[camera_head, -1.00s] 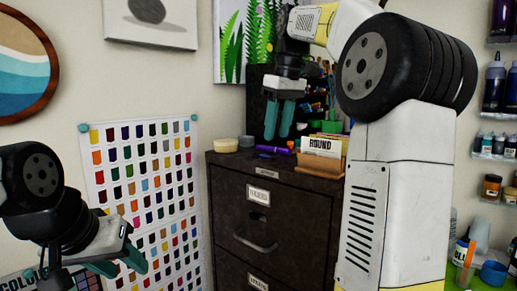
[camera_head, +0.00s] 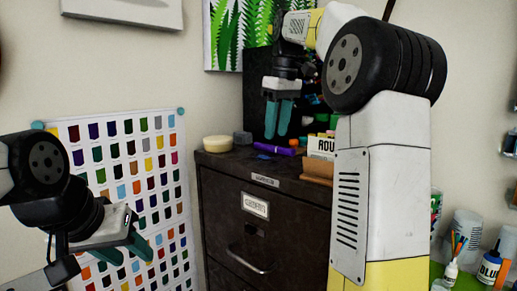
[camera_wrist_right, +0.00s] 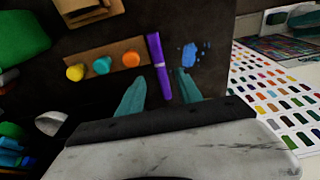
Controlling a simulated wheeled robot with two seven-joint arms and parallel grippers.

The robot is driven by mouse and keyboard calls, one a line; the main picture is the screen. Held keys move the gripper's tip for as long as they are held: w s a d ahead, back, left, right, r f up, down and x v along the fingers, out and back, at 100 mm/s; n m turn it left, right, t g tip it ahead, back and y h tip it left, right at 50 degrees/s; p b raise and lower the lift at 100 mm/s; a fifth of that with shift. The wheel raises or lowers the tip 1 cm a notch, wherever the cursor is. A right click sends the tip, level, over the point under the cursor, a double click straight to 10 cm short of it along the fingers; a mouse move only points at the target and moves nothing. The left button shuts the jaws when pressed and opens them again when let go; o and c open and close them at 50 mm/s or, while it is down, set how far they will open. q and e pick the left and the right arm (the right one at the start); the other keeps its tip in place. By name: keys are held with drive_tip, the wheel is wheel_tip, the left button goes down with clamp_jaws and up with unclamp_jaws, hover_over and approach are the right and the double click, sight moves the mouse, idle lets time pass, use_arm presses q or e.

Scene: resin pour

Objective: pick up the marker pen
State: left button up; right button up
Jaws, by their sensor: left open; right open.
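The purple marker pen (camera_head: 275,149) lies on top of the dark cabinet (camera_head: 262,216). My right gripper (camera_head: 278,136) is open and points down just above the pen. In the right wrist view the pen (camera_wrist_right: 158,66) shows between the two teal fingertips (camera_wrist_right: 160,77), with its lower end reaching down between the fingers. The gap in height between fingertips and pen is hard to tell. My left gripper (camera_head: 128,256) is open and empty, low at the left in front of the colour chart.
Beside the pen is a strip with yellow, teal and orange knobs (camera_wrist_right: 102,65) and a blue paint splotch (camera_wrist_right: 190,54). A "ROUND" card box (camera_head: 321,147) and a pale round tub (camera_head: 217,143) stand on the cabinet. The colour chart (camera_head: 118,135) hangs on the wall.

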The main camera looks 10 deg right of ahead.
sight(273, 149)
drive_tip(key=shift+w+a+f, duration=0.1)
drive_tip(key=shift+a+f, duration=0.05)
drive_tip(key=shift+f, duration=0.85)
drive_tip(key=shift+w+a+f, duration=0.1)
drive_tip(key=shift+a+f, duration=0.05)
drive_tip(key=shift+f, duration=0.8)
clamp_jaws()
drive_tip(key=shift+r, duration=0.15)
